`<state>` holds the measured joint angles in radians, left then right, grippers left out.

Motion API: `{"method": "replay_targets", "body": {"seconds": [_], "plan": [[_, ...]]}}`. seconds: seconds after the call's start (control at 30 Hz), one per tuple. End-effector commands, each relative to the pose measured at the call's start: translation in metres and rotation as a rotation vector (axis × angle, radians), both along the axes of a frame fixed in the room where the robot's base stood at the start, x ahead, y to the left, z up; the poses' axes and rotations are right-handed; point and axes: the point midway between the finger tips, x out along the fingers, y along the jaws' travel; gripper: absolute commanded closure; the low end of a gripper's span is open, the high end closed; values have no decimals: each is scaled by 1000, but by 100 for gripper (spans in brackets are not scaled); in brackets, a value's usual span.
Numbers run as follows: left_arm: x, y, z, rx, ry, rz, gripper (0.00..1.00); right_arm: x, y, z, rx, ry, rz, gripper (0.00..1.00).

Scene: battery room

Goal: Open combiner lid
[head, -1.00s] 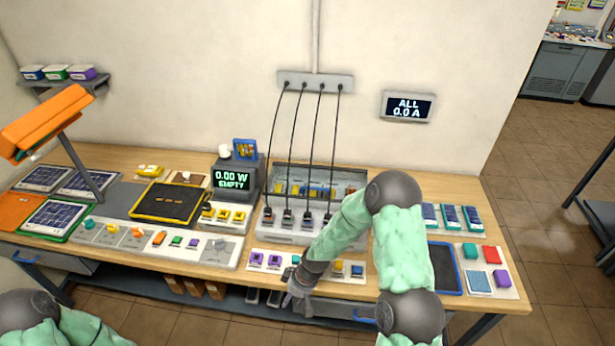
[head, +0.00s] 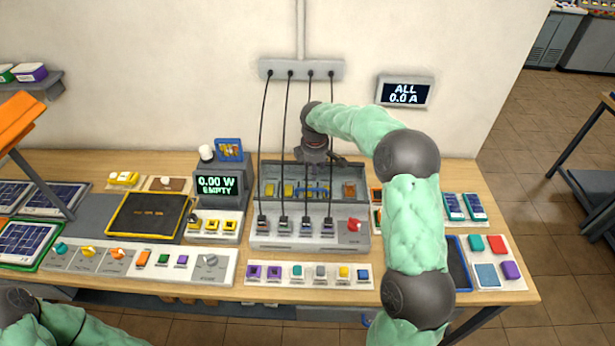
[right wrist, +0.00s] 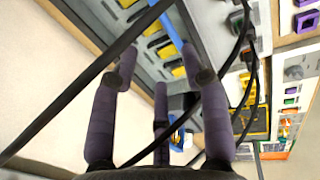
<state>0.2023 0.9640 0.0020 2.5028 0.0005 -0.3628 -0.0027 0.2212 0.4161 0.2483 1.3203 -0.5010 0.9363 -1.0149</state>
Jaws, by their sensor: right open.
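The combiner (head: 262,236) is a grey box at the middle of the bench, with several black cables plugged into its front ledge and a red knob (head: 354,225) at its right. Its recessed back part shows yellow and orange parts and a blue bar (head: 312,190); I cannot tell whether a clear lid covers it. The blue bar also shows in the right wrist view (right wrist: 166,25). My right gripper (head: 320,166) is above the back of the combiner, open and empty, fingers apart in the right wrist view (right wrist: 166,70). My left gripper is out of view.
The black cables (head: 284,140) hang from a wall strip (head: 300,69) close to my right gripper. A meter reading 0.00 W EMPTY (head: 217,183) stands left of the combiner. A row of coloured switches (head: 320,272) lies in front.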

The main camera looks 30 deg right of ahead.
Motion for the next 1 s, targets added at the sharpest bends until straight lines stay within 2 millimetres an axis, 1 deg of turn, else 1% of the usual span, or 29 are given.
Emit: {"method": "replay_targets", "body": {"seconds": [0.17, 0.4, 0.6, 0.7, 0.8, 1.0], "plan": [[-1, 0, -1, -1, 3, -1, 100, 2, -1, -21, 2, 5, 0, 54], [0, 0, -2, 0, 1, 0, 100, 9, -5, -63, 3, 5, -1, 54], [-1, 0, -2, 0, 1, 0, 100, 14, -8, -91, 2, 3, -1, 54], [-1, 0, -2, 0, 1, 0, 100, 15, -9, -99, 3, 3, -1, 54], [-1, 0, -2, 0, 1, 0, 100, 16, -10, -104, 3, 1, -1, 54], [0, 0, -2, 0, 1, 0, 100, 17, -10, -105, 3, 0, -2, 54]]}}
